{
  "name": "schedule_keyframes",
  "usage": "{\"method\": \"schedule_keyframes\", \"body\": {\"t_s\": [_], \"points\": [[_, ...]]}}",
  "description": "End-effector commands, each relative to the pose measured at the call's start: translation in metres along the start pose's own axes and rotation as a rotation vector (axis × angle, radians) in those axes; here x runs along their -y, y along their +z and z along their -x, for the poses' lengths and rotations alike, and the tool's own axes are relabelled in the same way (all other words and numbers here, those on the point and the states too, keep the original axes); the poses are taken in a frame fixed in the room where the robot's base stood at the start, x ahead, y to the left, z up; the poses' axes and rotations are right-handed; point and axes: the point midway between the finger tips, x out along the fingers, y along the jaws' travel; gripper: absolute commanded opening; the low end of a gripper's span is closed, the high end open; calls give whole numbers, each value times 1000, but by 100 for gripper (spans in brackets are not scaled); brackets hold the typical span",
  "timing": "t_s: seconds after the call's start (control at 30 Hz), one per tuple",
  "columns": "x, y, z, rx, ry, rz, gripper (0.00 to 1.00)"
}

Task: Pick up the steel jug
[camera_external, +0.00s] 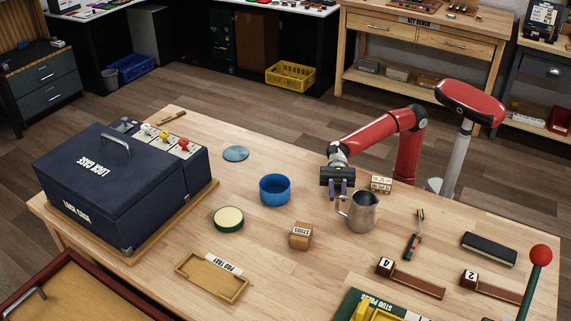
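The steel jug (363,213) stands upright on the wooden table, right of centre, with its handle on its left side. My gripper (339,190) hangs from the red arm just behind and to the left of the jug, above the handle. Its two dark fingers point down with a gap between them, and nothing shows between them. The lower fingertips are close to the top of the handle; I cannot tell whether they touch it.
A small labelled block (381,184) sits behind the jug. A blue bowl (275,190) and a wooden studs box (300,236) are to its left. A brush-like tool (414,236) lies to its right. The navy lock case (110,190) fills the table's left side.

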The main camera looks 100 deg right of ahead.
Motion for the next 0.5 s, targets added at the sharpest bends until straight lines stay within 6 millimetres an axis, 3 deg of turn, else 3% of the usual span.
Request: {"method": "schedule_keyframes", "body": {"t_s": [0.5], "points": [[1,6,-66,-1,2,3,20]]}}
